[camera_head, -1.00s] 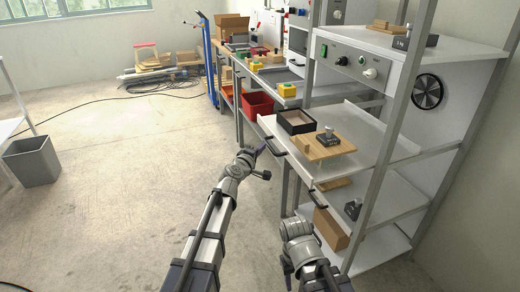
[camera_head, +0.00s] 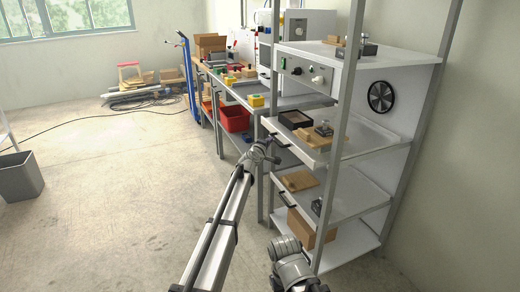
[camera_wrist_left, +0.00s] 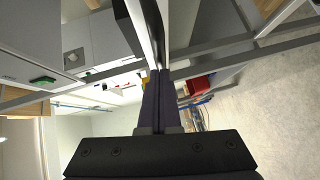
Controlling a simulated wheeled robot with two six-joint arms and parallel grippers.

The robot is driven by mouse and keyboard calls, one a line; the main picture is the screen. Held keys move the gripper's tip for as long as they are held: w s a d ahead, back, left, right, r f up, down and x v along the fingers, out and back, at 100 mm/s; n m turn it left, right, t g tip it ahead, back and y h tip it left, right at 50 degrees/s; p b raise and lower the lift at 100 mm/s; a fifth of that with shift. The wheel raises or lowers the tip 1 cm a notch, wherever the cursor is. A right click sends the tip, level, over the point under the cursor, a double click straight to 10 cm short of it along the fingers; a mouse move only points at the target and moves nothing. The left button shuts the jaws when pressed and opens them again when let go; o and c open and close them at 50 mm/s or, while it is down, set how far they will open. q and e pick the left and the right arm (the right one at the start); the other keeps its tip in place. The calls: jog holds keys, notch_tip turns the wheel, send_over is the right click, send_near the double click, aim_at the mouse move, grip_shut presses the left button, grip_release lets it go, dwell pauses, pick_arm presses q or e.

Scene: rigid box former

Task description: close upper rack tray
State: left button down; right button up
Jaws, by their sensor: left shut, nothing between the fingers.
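The upper rack tray (camera_head: 351,151) is a pale sliding tray below the control box, with a dark handle on its front edge. Its front edge stands a little forward of the rack's front post. A black open box (camera_head: 295,118) and a metal block (camera_head: 323,129) sit on the tray's load. My left gripper (camera_head: 272,149) is shut and empty, at the tray's front by the handle; I cannot tell whether it touches. In the left wrist view its dark fingers (camera_wrist_left: 161,82) are together, below a pale edge. My right arm shows at the bottom, but its gripper is out of view.
A lower tray (camera_head: 350,198) holds a wooden board (camera_head: 298,181) and another metal block. A cardboard box (camera_head: 309,227) stands on the bottom shelf. A workbench with a red bin (camera_head: 235,118) lies beyond the rack.

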aim_at(283, 138)
pick_arm(q)
jog(key=w+d, duration=0.1)
jog(key=d, duration=0.2)
jog(key=w+d, duration=0.1)
jog(key=d, duration=0.1)
jog(key=shift+w+d, duration=0.2)
jog(key=shift+w, duration=0.15)
jog(key=shift+w+d, duration=0.1)
jog(key=shift+d, duration=0.25)
